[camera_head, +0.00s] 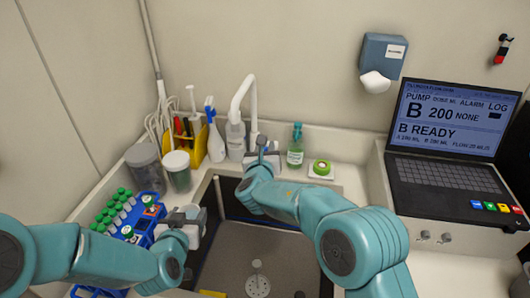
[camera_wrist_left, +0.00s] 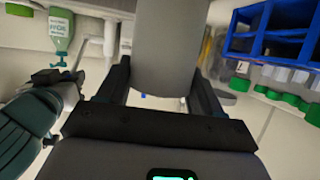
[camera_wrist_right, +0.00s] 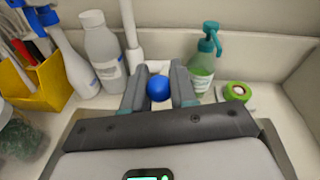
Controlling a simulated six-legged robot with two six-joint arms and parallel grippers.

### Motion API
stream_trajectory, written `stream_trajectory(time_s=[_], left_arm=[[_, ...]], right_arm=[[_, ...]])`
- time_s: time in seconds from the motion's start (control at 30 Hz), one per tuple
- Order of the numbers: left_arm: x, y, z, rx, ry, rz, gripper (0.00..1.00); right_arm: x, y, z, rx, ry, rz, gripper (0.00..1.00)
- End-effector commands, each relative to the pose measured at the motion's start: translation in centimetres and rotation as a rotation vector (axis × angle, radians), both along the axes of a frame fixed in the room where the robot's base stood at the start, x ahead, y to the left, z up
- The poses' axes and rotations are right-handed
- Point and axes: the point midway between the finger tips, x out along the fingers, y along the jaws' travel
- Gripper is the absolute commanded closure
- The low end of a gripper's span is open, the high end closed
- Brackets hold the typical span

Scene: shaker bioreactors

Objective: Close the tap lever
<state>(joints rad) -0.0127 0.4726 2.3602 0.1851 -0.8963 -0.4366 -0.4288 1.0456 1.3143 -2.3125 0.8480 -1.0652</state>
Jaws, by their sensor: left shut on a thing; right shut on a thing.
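The white tap (camera_head: 238,98) rises at the back edge of the sink, its spout curving over; its white column also shows in the right wrist view (camera_wrist_right: 131,35). My right gripper (camera_head: 264,150) is at the tap's base, shut on the tap lever, whose round blue knob (camera_wrist_right: 158,88) sits between the fingers. The rest of the lever is hidden. My left gripper (camera_head: 180,218) is shut on a pale grey cylindrical container (camera_wrist_left: 168,45), held over the sink's left side, apart from the tap.
The dark sink basin (camera_head: 225,250) lies below both arms. A blue tube rack (camera_head: 143,226) with green-capped tubes is at left. A white bottle (camera_wrist_right: 103,50), a green soap bottle (camera_head: 296,148) and a green-topped round item (camera_head: 321,168) stand near the tap. A laptop (camera_head: 450,140) is at right.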

Motion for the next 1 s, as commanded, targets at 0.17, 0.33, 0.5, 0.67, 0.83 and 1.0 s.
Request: stream_trajectory(time_s=[0.17, 0.33, 0.5, 0.67, 0.83, 1.0], left_arm=[[0.0, 0.0, 0.0, 0.0, -0.001, 0.0, 0.68], [0.0, 0.0, 0.0, 0.0, -0.001, 0.0, 0.68], [0.0, 0.0, 0.0, 0.0, -0.001, 0.0, 0.68], [0.0, 0.0, -0.3, 0.0, -0.001, 0.0, 0.68], [0.0, 0.0, -1.5, 0.0, -0.001, 0.0, 0.68], [0.0, 0.0, -2.7, 0.0, -0.001, 0.0, 0.68]], right_arm=[[0.0, -0.1, -0.2, 0.001, 0.005, -0.001, 1.0], [0.0, -0.1, -0.2, 0.001, 0.004, -0.002, 0.61], [0.0, -0.1, -0.1, 0.0, 0.003, 0.0, 0.61], [-0.5, 0.1, -0.1, 0.0, 0.002, 0.0, 0.61], [-3.3, 0.3, 0.2, 0.0, 0.001, 0.002, 0.61], [-7.3, 0.9, 0.8, 0.001, 0.002, 0.003, 0.61]])
